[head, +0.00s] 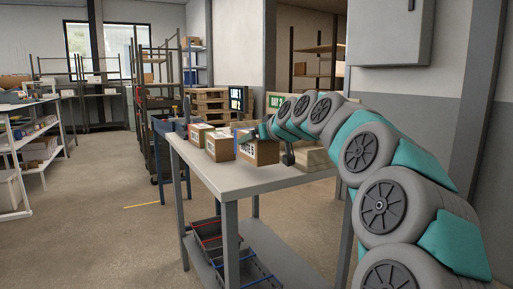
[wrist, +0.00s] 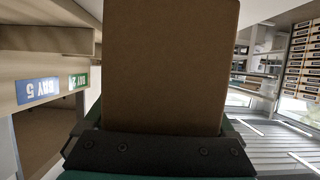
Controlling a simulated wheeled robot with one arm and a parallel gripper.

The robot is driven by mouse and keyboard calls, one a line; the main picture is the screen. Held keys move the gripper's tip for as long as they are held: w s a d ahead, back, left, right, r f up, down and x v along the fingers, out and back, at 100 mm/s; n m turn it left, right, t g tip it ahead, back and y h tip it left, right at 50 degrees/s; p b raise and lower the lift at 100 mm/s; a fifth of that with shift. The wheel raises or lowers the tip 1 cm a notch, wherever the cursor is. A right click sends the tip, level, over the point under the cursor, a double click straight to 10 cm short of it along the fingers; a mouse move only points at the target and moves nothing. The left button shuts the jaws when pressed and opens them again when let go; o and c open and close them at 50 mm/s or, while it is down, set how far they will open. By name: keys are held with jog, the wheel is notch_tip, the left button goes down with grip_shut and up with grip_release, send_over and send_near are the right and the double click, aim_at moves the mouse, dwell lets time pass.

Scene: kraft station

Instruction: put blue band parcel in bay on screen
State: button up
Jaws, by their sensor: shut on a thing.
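My gripper (wrist: 158,150) is shut on a plain brown cardboard parcel (wrist: 170,65), which fills the middle of the wrist view. No blue band shows on the face turned to the wrist camera. In the head view my arm reaches over the table, and its end is by a brown box with a white label (head: 258,152); I cannot tell whether this is the held parcel. A dark screen (head: 238,98) at the back shows lane and bay text, seemingly bay 2. A green bay 2 sign (wrist: 78,80) and a blue bay 5 sign (wrist: 38,90) are left of the parcel.
Other boxes (head: 219,146) stand on the grey table (head: 225,178), left of the labelled one. Pale shelf boards (wrist: 45,42) with openings are close on the left in the wrist view. Dark trays (head: 210,235) lie on the lower shelf. The floor at left (head: 105,215) is mostly clear.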

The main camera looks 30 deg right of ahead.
aim_at(267, 152)
jog(key=w+d, duration=0.2)
jog(key=w, duration=0.1)
jog(key=shift+f, duration=0.1)
jog(key=shift+f+p, duration=0.4)
jog(key=shift+f, duration=1.4)
jog(key=shift+f, duration=0.1)
jog(key=shift+f, duration=0.15)
jog(key=o, duration=1.5)
jog(key=shift+c, duration=0.2)
jog(key=shift+r, duration=0.35)
jog(key=shift+s, duration=0.25)
jog(key=b+v, duration=0.1)
jog(key=v, duration=1)
jog(key=shift+s, duration=0.15)
